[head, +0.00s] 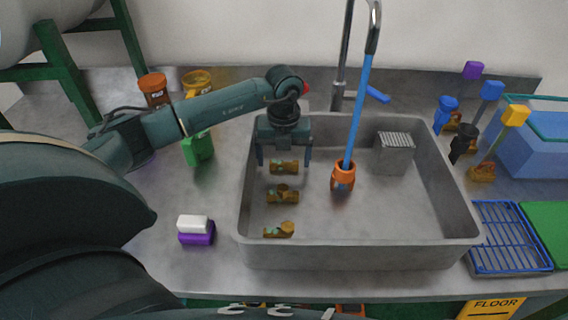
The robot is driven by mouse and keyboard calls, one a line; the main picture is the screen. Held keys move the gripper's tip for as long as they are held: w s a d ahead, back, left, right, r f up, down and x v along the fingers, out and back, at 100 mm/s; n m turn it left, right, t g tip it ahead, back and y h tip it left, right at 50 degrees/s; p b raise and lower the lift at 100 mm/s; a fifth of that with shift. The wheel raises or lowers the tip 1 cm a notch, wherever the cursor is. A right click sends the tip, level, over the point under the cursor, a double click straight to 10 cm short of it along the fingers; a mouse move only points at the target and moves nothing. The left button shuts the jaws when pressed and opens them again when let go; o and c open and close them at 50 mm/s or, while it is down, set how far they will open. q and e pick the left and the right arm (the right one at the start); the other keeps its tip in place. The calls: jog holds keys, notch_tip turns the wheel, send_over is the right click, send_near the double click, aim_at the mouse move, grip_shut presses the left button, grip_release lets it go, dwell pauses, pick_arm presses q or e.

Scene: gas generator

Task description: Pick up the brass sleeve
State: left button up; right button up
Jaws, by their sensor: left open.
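Three brass pieces with green stains lie in a column at the left of the grey sink basin (400,228). The farthest brass piece (284,168) looks like a plain short tube, probably the brass sleeve. The middle brass piece (282,196) has a small bump on top, and the nearest brass piece (279,230) has a rounded part at its right. My left gripper (284,161) points down over the farthest piece, fingers apart, one to each side of it. I cannot tell whether the fingers touch it. My right gripper is not in view.
A blue hose or rod ends in an orange fitting (343,178) in the basin, right of my gripper. A grey ribbed block (394,152) stands at the back right. A white-and-purple sponge (196,230) and a green item (198,148) are left of the basin.

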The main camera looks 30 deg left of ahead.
pick_arm(q)
jog(key=shift+f, duration=0.4)
jog(key=shift+c, duration=0.2)
jog(key=c, duration=1.1)
